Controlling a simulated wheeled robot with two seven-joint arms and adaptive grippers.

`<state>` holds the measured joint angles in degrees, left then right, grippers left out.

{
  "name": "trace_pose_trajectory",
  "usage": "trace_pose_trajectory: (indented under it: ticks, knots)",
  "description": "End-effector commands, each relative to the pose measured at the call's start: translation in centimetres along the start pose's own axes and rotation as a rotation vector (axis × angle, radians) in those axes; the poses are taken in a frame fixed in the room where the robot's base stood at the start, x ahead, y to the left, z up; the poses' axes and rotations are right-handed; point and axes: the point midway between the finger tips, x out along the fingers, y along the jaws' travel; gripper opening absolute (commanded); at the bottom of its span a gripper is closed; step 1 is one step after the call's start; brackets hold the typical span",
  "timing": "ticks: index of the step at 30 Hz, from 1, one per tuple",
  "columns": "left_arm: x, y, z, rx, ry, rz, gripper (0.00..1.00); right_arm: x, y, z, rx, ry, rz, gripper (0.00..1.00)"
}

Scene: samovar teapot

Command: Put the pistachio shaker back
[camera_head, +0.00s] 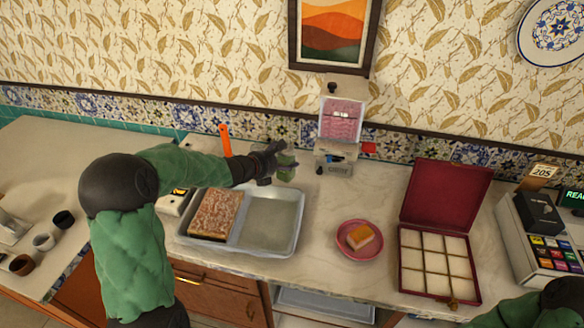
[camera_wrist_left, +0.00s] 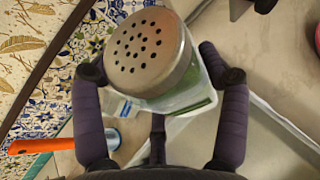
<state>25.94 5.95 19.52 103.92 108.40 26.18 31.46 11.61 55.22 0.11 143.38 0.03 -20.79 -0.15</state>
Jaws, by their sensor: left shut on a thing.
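The pistachio shaker (camera_head: 287,172) is a small clear container with green contents, at the back of the counter behind the tray. In the left wrist view the shaker (camera_wrist_left: 150,45) shows its perforated metal lid toward the camera. My left gripper (camera_head: 277,160) is shut on the shaker; in the wrist view its dark fingers lie on both sides of it. Whether the shaker's base touches the counter I cannot tell. My right gripper is out of view.
A metal tray (camera_head: 297,242) holds a slab of pastry (camera_head: 214,213) on its left side. A scale-like machine (camera_head: 334,162) stands right of the shaker. An orange-handled tool (camera_head: 225,140) stands to its left. A pink plate (camera_head: 345,253) and an open red box (camera_head: 402,275) lie right.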

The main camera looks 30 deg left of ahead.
Motion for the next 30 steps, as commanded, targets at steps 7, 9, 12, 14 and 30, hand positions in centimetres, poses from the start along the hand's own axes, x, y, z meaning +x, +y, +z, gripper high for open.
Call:
trace_pose_trajectory:
  ticks: [7, 9, 12, 14, 30]
  knots:
    - [1.5, 1.4, -0.3, -0.001, 0.000, 0.001, 0.33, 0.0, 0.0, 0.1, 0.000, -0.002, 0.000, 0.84]
    - [2.4, 2.2, -0.4, 0.000, 0.000, 0.001, 0.33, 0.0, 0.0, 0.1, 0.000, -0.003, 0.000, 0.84]
    - [3.7, 3.4, -0.7, -0.001, 0.000, 0.001, 0.33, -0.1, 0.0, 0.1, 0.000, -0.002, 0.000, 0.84]
    - [4.4, 4.1, -0.8, 0.000, 0.000, 0.001, 0.33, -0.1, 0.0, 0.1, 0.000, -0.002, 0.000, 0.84]
    - [11.2, 9.2, -4.3, 0.001, -0.001, 0.001, 0.33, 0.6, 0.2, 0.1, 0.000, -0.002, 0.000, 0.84]
